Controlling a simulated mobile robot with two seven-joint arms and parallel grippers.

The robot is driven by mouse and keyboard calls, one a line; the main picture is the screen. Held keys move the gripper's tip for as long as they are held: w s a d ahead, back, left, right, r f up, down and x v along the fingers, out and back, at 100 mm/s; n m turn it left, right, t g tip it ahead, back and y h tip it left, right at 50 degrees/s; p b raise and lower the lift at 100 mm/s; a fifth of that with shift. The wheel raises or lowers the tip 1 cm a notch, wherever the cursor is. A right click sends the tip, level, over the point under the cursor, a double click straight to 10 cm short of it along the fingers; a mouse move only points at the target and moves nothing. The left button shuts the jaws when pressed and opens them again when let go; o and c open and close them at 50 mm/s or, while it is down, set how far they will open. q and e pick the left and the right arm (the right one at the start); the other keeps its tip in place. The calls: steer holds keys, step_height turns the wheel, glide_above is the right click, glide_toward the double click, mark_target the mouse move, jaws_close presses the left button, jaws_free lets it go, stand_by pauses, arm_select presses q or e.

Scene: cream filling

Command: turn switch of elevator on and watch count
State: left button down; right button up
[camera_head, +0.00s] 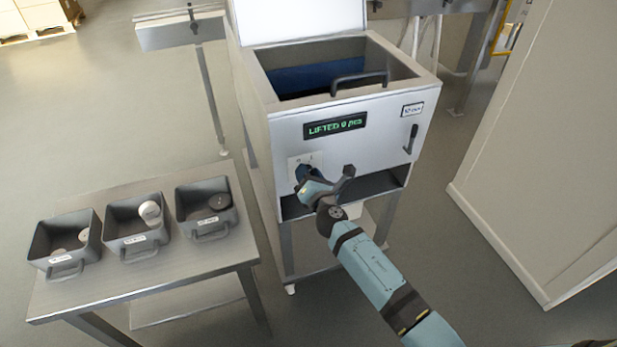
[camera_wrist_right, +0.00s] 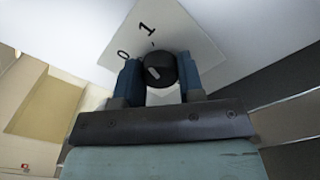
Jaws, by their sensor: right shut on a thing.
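The elevator (camera_head: 345,150) is a light grey box with an open top. A dark display (camera_head: 335,126) on its front shows green text that looks like "LIFTED 0 pcs". The switch plate (camera_head: 303,160) is at the lower left of the front. In the right wrist view, the black switch knob (camera_wrist_right: 161,70) sits under the marks 0 and 1. Its white mark lies on its left side, towards 0. My right gripper (camera_wrist_right: 159,78) is shut on the knob, one finger on each side. It also shows in the head view (camera_head: 325,174). My left gripper is out of view.
A metal table (camera_head: 190,284) at the left holds three dark bins (camera_head: 65,245) with round parts in them. A black handle (camera_head: 411,139) is on the elevator's front right. A tall beige panel (camera_head: 540,150) stands at the right. Floor is open between.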

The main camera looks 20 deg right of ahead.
steer(key=shift+m+b, duration=0.4)
steer(key=shift+m, duration=0.7)
steer(key=o, duration=0.9)
steer(key=s, duration=1.4)
steer(key=shift+d, duration=0.3)
